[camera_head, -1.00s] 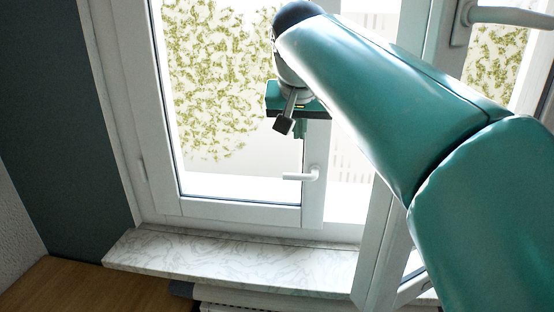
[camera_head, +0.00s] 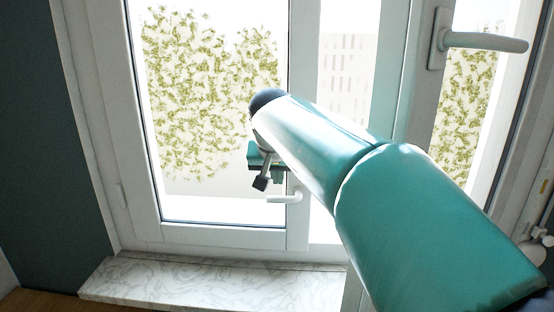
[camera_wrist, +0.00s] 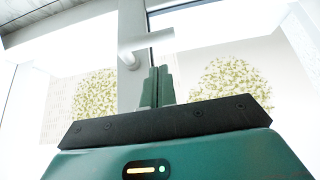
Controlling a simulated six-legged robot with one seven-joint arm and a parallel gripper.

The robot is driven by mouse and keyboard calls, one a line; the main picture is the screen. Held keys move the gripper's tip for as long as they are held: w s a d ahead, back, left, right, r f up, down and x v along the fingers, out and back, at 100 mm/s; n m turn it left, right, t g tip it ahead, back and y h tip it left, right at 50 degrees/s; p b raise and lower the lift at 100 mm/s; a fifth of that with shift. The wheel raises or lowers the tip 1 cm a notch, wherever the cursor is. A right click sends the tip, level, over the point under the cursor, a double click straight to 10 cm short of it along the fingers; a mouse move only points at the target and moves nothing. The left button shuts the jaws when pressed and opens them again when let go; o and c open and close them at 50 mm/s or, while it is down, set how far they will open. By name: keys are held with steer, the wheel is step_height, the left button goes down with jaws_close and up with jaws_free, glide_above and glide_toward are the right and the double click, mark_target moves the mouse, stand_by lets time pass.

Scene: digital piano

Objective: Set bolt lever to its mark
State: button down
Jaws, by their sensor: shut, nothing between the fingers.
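A small white lever handle (camera_head: 286,197) is on the left window's frame, low on its right stile, with its grip pointing left. It also shows in the wrist view (camera_wrist: 130,56), just beyond and left of my fingertips. My gripper (camera_head: 277,178) is just above this handle in the head view, partly hidden by my arm. In the wrist view my gripper's fingers (camera_wrist: 160,73) are together and empty; contact with the handle cannot be told. A small metal fitting with a rounded knob (camera_head: 541,240) is at the right edge. Which fitting is the bolt lever is unclear; no mark is clearly readable.
A larger white handle (camera_head: 485,42) is on the window sash at upper right. A marble sill (camera_head: 200,285) runs below the window. A small yellow patch (camera_head: 544,187) shows on the right-hand frame. My arm covers much of the lower right.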

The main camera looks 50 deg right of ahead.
steer(key=shift+s+a+f, duration=0.1)
steer(key=shift+f, duration=0.5)
steer(key=shift+s+a+f, duration=0.1)
steer(key=shift+f, duration=0.5)
steer(key=shift+s, duration=0.1)
steer(key=shift+f, duration=0.15)
